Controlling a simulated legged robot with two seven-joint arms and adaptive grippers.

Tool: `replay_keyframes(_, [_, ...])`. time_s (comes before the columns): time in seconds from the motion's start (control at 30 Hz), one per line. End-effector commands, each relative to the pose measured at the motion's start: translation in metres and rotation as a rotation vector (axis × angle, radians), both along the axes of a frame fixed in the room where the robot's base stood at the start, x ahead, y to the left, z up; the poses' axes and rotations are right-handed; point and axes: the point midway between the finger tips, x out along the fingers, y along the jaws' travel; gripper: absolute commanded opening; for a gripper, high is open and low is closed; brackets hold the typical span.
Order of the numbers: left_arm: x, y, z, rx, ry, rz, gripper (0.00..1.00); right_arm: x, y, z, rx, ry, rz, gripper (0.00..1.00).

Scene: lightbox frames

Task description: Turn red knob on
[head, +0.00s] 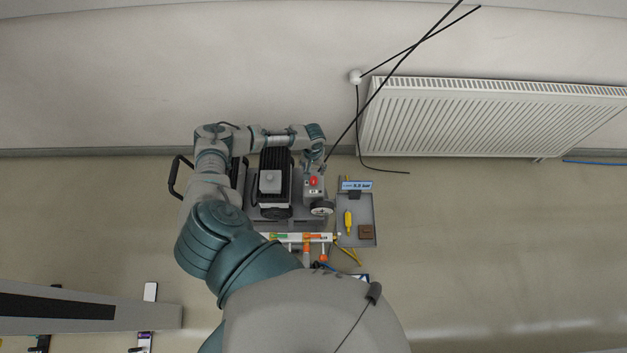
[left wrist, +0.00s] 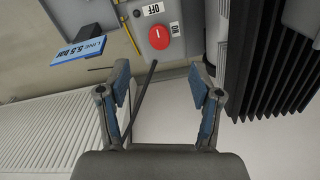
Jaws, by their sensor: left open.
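The red knob (head: 313,181) sits on a grey control box (head: 314,195) on the bench unit. In the left wrist view the round red knob (left wrist: 159,37) carries a small white mark and lies between an OFF label (left wrist: 153,9) and an ON label (left wrist: 175,27). I cannot tell for sure which label the mark faces. My left gripper (left wrist: 160,80) is open and empty, its blue-padded fingers apart. In that view the knob lies beyond the fingertips, roughly centred between them, with no visible contact. In the head view the left gripper is mostly hidden at the arm's end.
A black finned motor (head: 276,165) stands left of the control box. A grey tray (head: 361,232) holds a yellow item (head: 348,222) and a brown block (head: 367,231); a blue pressure sign (head: 356,185) stands at its back. A black cable runs past the arm. A radiator (head: 480,118) is on the wall.

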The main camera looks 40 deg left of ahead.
Motion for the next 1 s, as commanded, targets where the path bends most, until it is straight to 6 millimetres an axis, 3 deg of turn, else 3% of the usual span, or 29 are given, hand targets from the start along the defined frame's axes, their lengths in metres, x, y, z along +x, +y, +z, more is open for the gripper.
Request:
replay_keyframes(0.1, [0.0,0.0,-0.032,0.001,0.001,0.001,0.65,-0.005,0.0,-0.008,0.0,0.01,0.0,0.43])
replay_keyframes(0.4, [0.0,-0.001,-0.09,0.001,-0.002,0.0,0.65,0.041,0.015,-0.003,0.012,-0.015,-0.006,0.43])
replay_keyframes(0.6, [0.001,-0.001,-0.104,0.0,-0.003,-0.001,0.65,0.054,0.017,0.001,0.012,-0.02,-0.008,0.43])
replay_keyframes(0.87, [0.0,0.0,-0.106,0.0,-0.003,-0.001,0.65,0.056,0.018,0.003,0.012,-0.02,-0.008,0.43])
replay_keyframes(0.9, [0.0,0.0,-0.106,0.0,-0.003,-0.001,0.62,0.056,0.018,0.003,0.012,-0.019,-0.008,0.43])
replay_keyframes(1.0, [0.0,0.0,-0.106,0.0,-0.003,-0.001,0.37,0.056,0.018,0.002,0.012,-0.019,-0.008,0.43])
